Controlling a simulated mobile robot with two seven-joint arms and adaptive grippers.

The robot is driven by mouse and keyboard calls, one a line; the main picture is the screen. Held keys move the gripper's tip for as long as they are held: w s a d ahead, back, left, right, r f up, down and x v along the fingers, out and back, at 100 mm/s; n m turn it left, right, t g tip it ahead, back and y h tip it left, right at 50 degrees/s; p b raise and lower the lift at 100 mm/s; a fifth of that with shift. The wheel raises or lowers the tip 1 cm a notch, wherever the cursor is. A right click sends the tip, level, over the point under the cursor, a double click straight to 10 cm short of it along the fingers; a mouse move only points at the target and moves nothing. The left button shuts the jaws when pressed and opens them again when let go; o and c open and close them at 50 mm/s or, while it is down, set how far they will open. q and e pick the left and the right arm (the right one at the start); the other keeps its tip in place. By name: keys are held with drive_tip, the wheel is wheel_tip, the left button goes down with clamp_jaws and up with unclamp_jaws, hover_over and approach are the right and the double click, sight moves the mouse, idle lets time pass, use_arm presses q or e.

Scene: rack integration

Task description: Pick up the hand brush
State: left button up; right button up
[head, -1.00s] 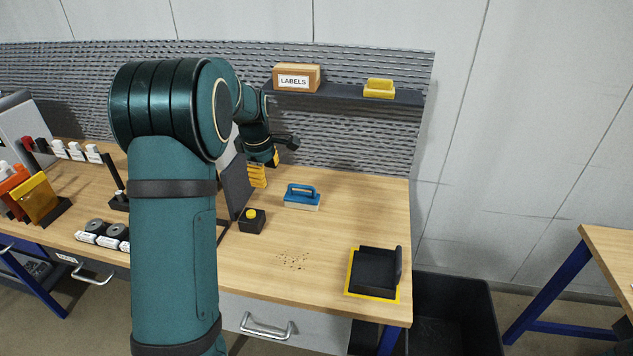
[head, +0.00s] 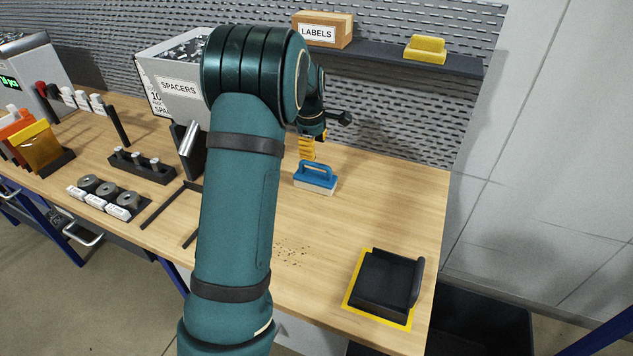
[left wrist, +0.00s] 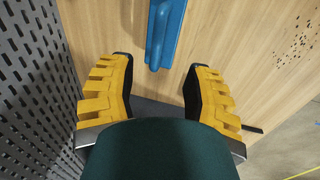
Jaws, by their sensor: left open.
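The hand brush (head: 316,178) has a blue handle and a pale bristle block. It lies on the wooden bench top, right of my left arm. My left gripper (head: 307,149), with yellow ribbed fingers, is behind the brush in the head view, toward the pegboard, and apart from it. In the left wrist view the gripper (left wrist: 160,65) is open and empty. Part of the blue brush (left wrist: 166,35) shows there just beyond the fingertips, between their lines. My right gripper is in neither view.
A black dustpan (head: 380,283) sits on a yellow-edged square at the bench's right end. Crumbs (head: 291,254) lie on the bench. A shelf (head: 385,57) holds a LABELS box (head: 322,30) and a yellow block (head: 425,48). A SPACERS bin (head: 172,88) stands behind my arm.

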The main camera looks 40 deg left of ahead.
sight(316, 166)
use_arm(q)
drive_tip(key=f, duration=0.3)
drive_tip(key=w+f+b, duration=0.1)
drive_tip(key=f, duration=0.1)
drive_tip(key=w+a+f, duration=0.1)
drive_tip(key=f, duration=0.2)
drive_tip(key=shift+f, duration=0.35)
clamp_jaws()
